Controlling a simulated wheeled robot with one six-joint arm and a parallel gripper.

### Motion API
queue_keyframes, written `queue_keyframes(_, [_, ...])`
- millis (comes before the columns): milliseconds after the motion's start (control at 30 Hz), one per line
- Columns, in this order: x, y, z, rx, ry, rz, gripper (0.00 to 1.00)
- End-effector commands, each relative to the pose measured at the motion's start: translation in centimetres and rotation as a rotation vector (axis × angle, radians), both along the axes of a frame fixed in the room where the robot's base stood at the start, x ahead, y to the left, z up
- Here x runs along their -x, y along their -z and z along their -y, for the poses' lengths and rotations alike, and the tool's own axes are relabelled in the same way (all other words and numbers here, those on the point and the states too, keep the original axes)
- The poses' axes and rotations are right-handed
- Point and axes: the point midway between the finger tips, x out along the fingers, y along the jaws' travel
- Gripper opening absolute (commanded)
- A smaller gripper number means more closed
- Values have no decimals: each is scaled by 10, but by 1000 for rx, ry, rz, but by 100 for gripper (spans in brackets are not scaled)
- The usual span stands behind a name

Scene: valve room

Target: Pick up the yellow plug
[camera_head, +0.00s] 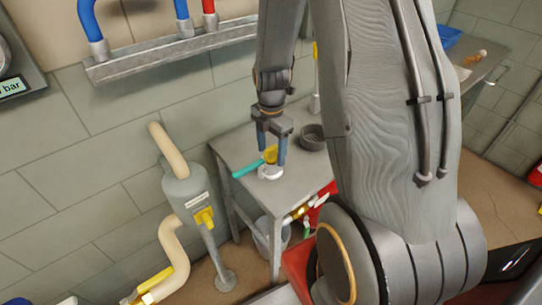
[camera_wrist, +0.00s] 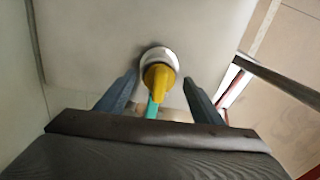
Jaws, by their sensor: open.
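The yellow plug (camera_head: 270,154) is on the small grey table (camera_head: 232,143), at a white round piece (camera_head: 270,172). In the wrist view the plug (camera_wrist: 158,77) shows in front of the white round piece (camera_wrist: 157,55), between the fingers. My gripper (camera_head: 272,158) points down over it, with one blue finger on each side. In the wrist view my gripper (camera_wrist: 160,98) is open, with a gap on both sides of the plug. I cannot tell how far the fingertips reach down beside it.
A teal rod-like thing (camera_head: 246,170) lies beside the plug. A dark round bowl (camera_head: 313,137) stands behind it on the table. A grey canister with pipes (camera_head: 187,190) stands left of the table. A bucket (camera_head: 268,232) is below the tabletop.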

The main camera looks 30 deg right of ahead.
Motion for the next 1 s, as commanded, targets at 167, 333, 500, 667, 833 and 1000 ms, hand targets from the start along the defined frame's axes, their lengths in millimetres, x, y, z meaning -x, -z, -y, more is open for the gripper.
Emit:
queue_keyframes(167, [0, 1, 0, 0, 0, 0, 61])
queue_keyframes(333, [0, 1, 0, 0, 0, 0, 39])
queue_keyframes(500, [0, 0, 0, 0, 0, 0, 16])
queue_keyframes(667, [0, 0, 0, 0, 0, 0, 16])
queue_keyframes(833, [-1, -3, 0, 1, 0, 1, 16])
queue_keyframes(1000, [-1, -14, 0, 0, 0, 3, 16])
